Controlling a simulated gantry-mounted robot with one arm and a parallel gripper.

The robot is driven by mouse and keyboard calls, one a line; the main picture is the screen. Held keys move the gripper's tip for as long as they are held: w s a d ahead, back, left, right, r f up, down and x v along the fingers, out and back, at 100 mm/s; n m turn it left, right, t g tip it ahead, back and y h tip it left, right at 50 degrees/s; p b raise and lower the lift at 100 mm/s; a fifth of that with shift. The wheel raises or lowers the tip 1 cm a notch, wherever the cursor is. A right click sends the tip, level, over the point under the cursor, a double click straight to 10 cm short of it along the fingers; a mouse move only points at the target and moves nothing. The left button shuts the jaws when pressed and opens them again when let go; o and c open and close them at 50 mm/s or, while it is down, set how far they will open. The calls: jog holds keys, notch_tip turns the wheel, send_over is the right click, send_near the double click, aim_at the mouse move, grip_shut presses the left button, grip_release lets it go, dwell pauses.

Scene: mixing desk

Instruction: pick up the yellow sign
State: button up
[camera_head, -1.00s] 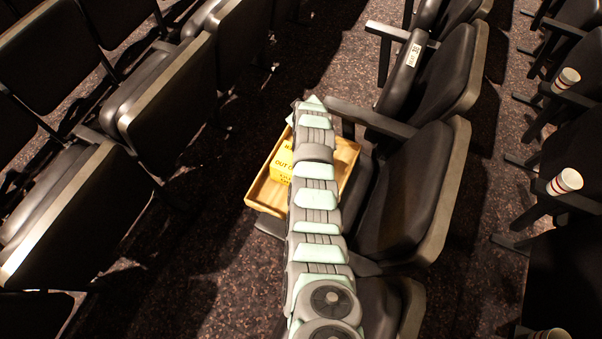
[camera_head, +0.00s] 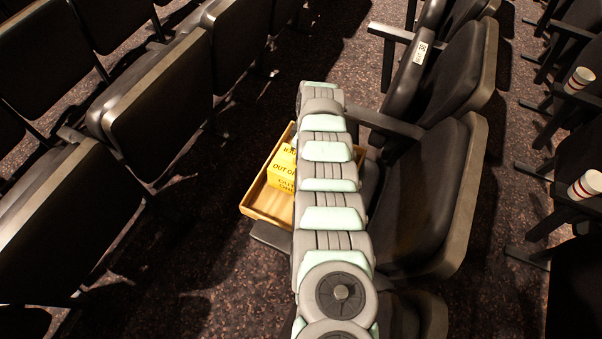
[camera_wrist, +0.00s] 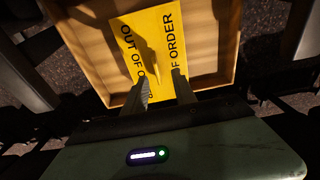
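The yellow sign (camera_head: 283,169) with black "OUT OF ORDER" lettering lies in a shallow wooden tray (camera_head: 262,203). In the head view my arm hides its right part. In the wrist view the sign (camera_wrist: 150,40) lies in the tray (camera_wrist: 75,50), with a raised yellow edge or handle near its middle. My gripper (camera_wrist: 161,88) is open and empty, its two dark fingers pointing at the sign, one on each side of its lower middle. Whether the fingertips touch it I cannot tell. The gripper is hidden behind my arm in the head view.
The tray rests on a dark folding seat (camera_head: 268,236) among rows of dark seats. An armrest (camera_head: 385,124) and seat back (camera_head: 425,205) stand close on the right. Striped cups (camera_head: 585,185) sit farther right. The carpeted aisle left of the tray is clear.

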jog(key=f+b, duration=0.2)
jog(key=b, duration=0.1)
jog(key=shift+w+a+f, duration=0.1)
jog(key=shift+w+f, duration=0.25)
jog(key=shift+f, duration=0.05)
notch_tip(320, 180, down, 2)
jog(key=b, duration=0.3)
jog(key=shift+w+a+f, duration=0.1)
jog(key=shift+a+f, duration=0.05)
jog(key=shift+c, duration=0.4)
grip_shut()
dwell(0.4)
